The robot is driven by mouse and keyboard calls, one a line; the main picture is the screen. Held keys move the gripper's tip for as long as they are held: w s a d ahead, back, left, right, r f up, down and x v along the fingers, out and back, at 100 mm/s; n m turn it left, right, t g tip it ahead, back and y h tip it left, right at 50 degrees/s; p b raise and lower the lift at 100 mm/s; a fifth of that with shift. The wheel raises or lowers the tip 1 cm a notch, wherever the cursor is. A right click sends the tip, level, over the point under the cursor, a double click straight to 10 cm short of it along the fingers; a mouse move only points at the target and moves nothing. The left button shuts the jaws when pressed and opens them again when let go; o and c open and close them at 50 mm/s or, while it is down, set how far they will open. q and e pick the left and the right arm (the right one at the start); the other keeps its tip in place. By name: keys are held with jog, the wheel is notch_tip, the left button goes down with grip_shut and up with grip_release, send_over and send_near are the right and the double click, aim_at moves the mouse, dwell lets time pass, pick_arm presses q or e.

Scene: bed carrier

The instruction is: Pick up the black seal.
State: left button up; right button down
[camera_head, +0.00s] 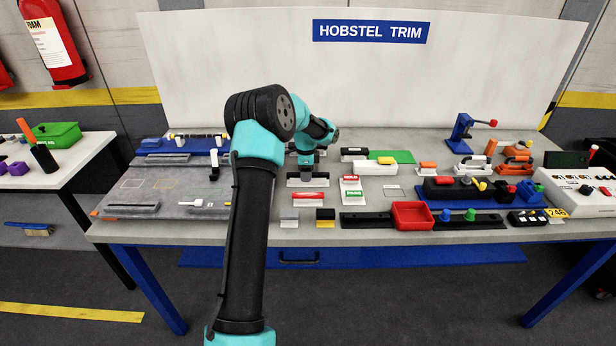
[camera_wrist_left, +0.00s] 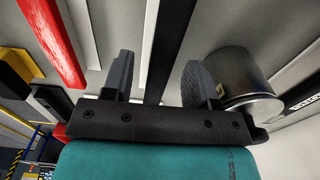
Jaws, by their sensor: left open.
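The black seal (camera_wrist_left: 171,45) shows in the left wrist view as a long dark strip with a pale strip along its left side. It runs between the two spread fingers of my left gripper (camera_wrist_left: 157,82). The left gripper is open, and I see no finger closed on the strip. In the head view my left gripper (camera_head: 305,167) points down over the middle of the table and hides part of what lies under it. My right gripper is not in view.
A red-topped bar (camera_wrist_left: 52,42) lies to the left in the wrist view, and a metallic cylinder (camera_wrist_left: 238,72) is close by the right finger. A red tray (camera_head: 413,216) stands right of the gripper in the head view. Several small tools crowd the table's right half.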

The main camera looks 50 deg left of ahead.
pick_arm(q)
grip_shut()
dwell(0.3)
jog(key=shift+r, duration=1.8)
jog(key=s+d+r, duration=0.1)
jog(key=s+d, duration=0.9)
jog(key=d, duration=0.2)
jog(key=shift+s+r, duration=0.2)
jog(key=shift+s, duration=0.05)
